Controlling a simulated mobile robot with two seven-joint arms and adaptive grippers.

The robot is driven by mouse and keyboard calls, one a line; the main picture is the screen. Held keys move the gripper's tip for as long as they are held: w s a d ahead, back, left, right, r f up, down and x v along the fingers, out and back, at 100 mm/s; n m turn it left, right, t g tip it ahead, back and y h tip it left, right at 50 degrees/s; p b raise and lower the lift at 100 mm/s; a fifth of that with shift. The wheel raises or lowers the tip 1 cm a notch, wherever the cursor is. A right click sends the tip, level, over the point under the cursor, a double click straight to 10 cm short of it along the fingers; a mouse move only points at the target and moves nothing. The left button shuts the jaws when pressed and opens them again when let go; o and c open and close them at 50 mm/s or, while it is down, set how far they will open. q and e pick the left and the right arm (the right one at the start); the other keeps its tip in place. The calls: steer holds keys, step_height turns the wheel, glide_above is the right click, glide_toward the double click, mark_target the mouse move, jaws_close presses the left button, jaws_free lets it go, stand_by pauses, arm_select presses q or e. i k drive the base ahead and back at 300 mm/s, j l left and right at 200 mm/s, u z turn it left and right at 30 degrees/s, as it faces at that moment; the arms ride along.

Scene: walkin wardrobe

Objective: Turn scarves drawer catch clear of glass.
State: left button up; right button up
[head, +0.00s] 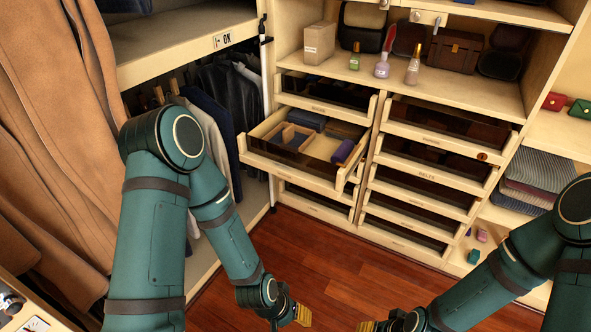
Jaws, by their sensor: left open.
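A small round orange-brown catch (482,156) sits at the right end of the right drawer column, near the top drawer's lower rail and the glass front below it. Its exact turn is too small to tell. The drawer labels are mostly too small to read, so I cannot tell which drawer is for scarves; one label (427,176) appears to read BELTS. My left gripper (303,314), with yellow fingertips, is open and low over the floor, well away from the drawers. My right gripper (369,326) is at the bottom edge, partly cut off; its opening is unclear.
A left-column drawer (270,158) stands pulled out, with dividers and a purple roll (342,151) inside. Bottles (382,66) and boxes stand on the shelf above. Hanging clothes (45,150) fill the left. Small items lie at the lower right. The wooden floor (320,250) is clear.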

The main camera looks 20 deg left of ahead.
mark_target(331, 132)
steer(key=i+j, duration=0.1)
steer(key=i, duration=0.45)
steer(key=i+j, duration=0.1)
steer(key=i, duration=0.45)
steer(key=i+j, duration=0.15)
steer(key=i, duration=0.4)
